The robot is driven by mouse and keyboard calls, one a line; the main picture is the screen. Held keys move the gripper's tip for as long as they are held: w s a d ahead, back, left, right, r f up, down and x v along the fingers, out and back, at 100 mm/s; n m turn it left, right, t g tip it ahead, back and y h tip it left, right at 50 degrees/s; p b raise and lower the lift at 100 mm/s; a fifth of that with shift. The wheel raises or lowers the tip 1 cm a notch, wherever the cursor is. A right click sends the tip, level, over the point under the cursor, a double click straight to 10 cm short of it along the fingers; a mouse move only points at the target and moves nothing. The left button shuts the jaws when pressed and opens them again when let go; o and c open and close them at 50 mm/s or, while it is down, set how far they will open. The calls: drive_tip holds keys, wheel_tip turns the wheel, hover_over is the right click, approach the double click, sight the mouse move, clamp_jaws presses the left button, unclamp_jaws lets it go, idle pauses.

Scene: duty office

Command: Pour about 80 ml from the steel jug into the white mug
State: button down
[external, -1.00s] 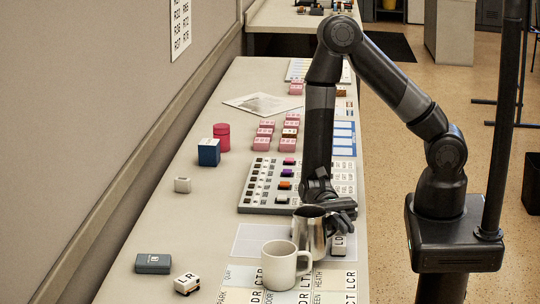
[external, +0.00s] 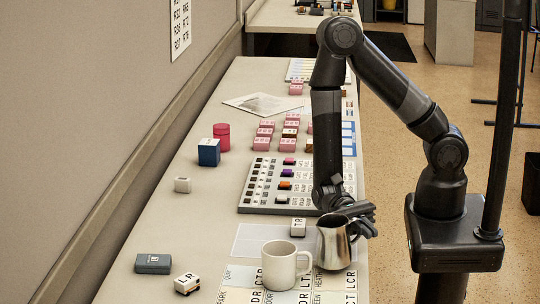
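The steel jug (external: 333,247) is at the right edge of the desk, just right of the white mug (external: 279,268). Its open rim faces up and it looks slightly tilted. My gripper (external: 360,222) is at the jug's upper right side and appears shut on it, at the handle side; the grip itself is partly hidden. I cannot tell whether the jug's base touches the desk. The mug stands upright on the lettered sheet, its handle towards the jug. The contents of both are not visible.
A white TR block (external: 298,227) stands behind the mug. A button panel (external: 262,190) lies farther back, with pink blocks (external: 265,132) beyond. An LR block (external: 187,283) and a dark box (external: 153,263) are at the front left.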

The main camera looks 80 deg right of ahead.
drive_tip(key=w+a+r+m, duration=0.4)
drive_tip(key=w+r+m, duration=0.4)
drive_tip(key=r+m, duration=0.3)
drive_tip(key=shift+a+h, duration=0.3)
drive_tip(key=shift+a, duration=0.05)
idle(0.5)
drive_tip(key=shift+w+a+r+m, duration=0.2)
drive_tip(key=shift+w+r+m, duration=0.2)
drive_tip(key=shift+m, duration=0.2)
drive_tip(key=shift+w+a+r+m, duration=0.1)
drive_tip(key=shift+w+r+m, duration=0.1)
drive_tip(key=shift+m, duration=0.1)
drive_tip(key=shift+w+r+p, duration=0.15)
drive_tip(key=shift+p, duration=0.2)
idle(0.4)
drive_tip(key=shift+w+a+r+m+p, duration=0.3)
drive_tip(key=shift+w+a+m, duration=0.15)
drive_tip(key=shift+w, duration=0.2)
drive_tip(key=shift+w+a+r+m+p, duration=0.25)
drive_tip(key=shift+w+a+m, duration=0.1)
drive_tip(key=shift+w+m, duration=0.25)
idle(1.1)
